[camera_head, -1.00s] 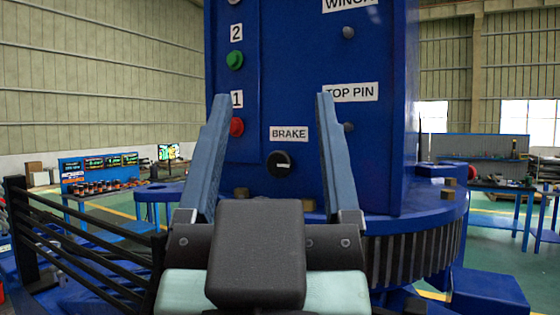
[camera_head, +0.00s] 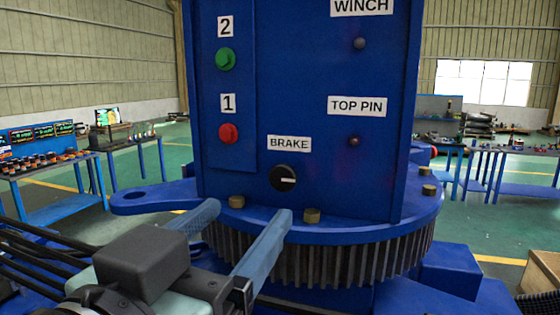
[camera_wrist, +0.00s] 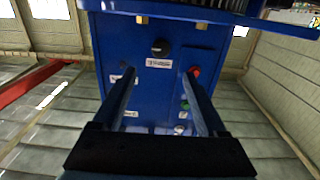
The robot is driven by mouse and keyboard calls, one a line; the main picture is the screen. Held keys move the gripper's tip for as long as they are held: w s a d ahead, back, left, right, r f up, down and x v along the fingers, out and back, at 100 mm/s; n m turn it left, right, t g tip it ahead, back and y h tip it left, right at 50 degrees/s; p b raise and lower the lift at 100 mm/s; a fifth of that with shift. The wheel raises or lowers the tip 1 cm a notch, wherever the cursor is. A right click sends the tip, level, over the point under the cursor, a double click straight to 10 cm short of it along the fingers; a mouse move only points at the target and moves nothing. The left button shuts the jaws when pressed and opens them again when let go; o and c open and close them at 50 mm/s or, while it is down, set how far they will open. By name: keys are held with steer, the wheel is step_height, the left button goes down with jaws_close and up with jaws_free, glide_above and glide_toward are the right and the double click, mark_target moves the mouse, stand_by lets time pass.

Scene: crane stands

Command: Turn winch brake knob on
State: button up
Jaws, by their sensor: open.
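The black round brake knob (camera_head: 283,178) is on the lower part of the blue panel (camera_head: 310,70), under the "BRAKE" label (camera_head: 289,143). Its pale mark lies about horizontal. My gripper (camera_head: 248,212) is open and empty, low and left of the knob in the head view, its blue fingers pointing toward the panel. In the wrist view the panel appears upside down. There the knob (camera_wrist: 160,46) shows beyond the open fingertips of my gripper (camera_wrist: 159,74), about centred between them. No finger appears to touch the knob.
A red button (camera_head: 229,134) and a green button (camera_head: 226,59) are left of the knob. Small knobs sit by the "TOP PIN" (camera_head: 357,106) and "WINCH" labels. Bolts (camera_head: 312,215) stand on the round blue base above a toothed ring (camera_head: 320,255). Workbenches stand behind.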

mark_target(282, 176)
steer(key=p+x, duration=0.4)
steer(key=x, duration=0.7)
steer(key=shift+w, duration=0.1)
jaws_close()
